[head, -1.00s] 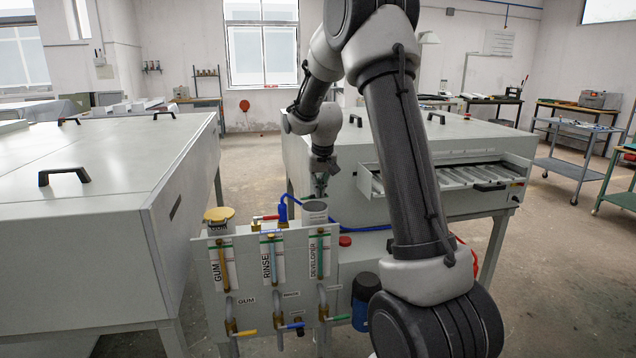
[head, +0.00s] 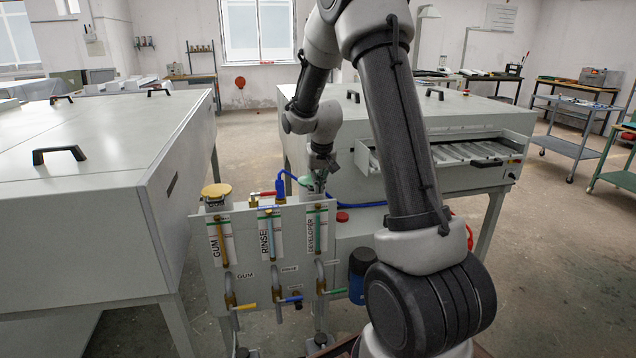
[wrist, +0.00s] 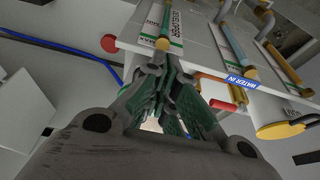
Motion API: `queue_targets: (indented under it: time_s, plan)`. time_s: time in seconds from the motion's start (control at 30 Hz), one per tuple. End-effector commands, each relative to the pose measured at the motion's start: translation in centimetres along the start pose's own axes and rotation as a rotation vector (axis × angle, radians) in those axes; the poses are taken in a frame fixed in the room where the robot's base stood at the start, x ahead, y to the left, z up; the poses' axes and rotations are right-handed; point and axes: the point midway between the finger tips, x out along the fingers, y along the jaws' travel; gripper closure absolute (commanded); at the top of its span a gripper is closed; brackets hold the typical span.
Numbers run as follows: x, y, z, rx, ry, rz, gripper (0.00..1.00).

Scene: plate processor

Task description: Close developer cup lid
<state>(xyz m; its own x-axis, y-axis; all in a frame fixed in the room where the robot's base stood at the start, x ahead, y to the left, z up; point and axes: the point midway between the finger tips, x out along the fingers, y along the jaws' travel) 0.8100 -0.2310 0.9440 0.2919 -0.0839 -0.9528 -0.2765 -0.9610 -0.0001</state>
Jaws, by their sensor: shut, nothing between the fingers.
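The developer column is the right one of three on the grey panel, marked by its DEVELOPER label (head: 317,232). The label also shows at the top of the wrist view (wrist: 172,22). My gripper (head: 318,187) points down just above and behind that column, where the developer cup stands. Its green-padded fingers (wrist: 172,88) are together and empty in the wrist view. The gripper and panel hide most of the cup.
The gum cup with its yellow lid (head: 216,191) stands at the panel's left end. A blue pipe (head: 281,188) rises between the cups. A red knob (head: 342,217) is to the right. Large grey machines flank the panel, one left (head: 110,150) and one behind right (head: 430,115).

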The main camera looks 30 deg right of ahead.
Motion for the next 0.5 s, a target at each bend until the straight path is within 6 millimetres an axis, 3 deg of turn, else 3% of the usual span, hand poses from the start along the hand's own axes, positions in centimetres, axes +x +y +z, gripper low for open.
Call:
queue_targets:
  time_s: [0.33, 0.5]
  plan:
    - [-0.5, 0.0, -0.2, 0.0, 0.002, 0.0, 1.0]
    - [-3.0, -0.2, -1.0, -0.001, 0.005, -0.001, 1.0]
